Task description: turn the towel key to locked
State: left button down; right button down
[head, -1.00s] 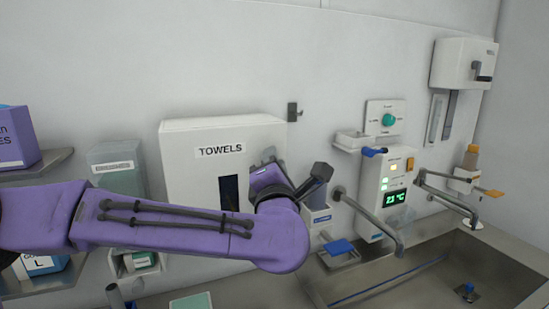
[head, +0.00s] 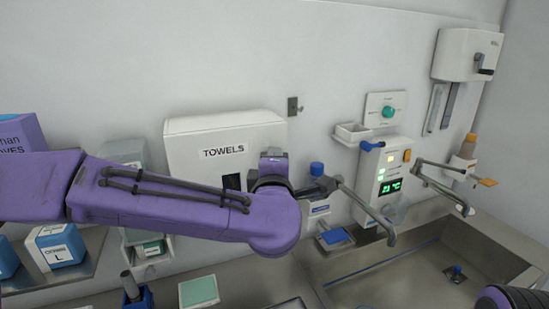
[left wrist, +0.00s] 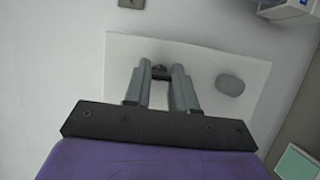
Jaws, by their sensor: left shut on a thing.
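The white towel dispenser (head: 240,128), labelled TOWELS, hangs on the wall at the centre left of the head view. My left arm crosses in front of its lower part and hides my left gripper there. In the left wrist view, the dispenser's pale face (left wrist: 215,60) carries a small dark towel key (left wrist: 160,71). My left gripper (left wrist: 162,73) has its two grey fingers on either side of this key and is shut on it. The fingers hide most of the key, so I cannot tell its angle. A grey oval (left wrist: 230,85) sits to the right. My right gripper is not in view.
A wall hook (head: 294,106) is just right of the dispenser. A tap (head: 365,212) and the steel sink (head: 420,265) lie to the right, below a control box (head: 385,180). Open wall is above the dispenser.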

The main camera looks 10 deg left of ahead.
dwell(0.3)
pick_arm(q)
jog(key=c, duration=0.9)
grip_release()
jog(key=b+v, duration=0.4)
jog(key=v, duration=0.6)
jog(key=shift+s, duration=0.25)
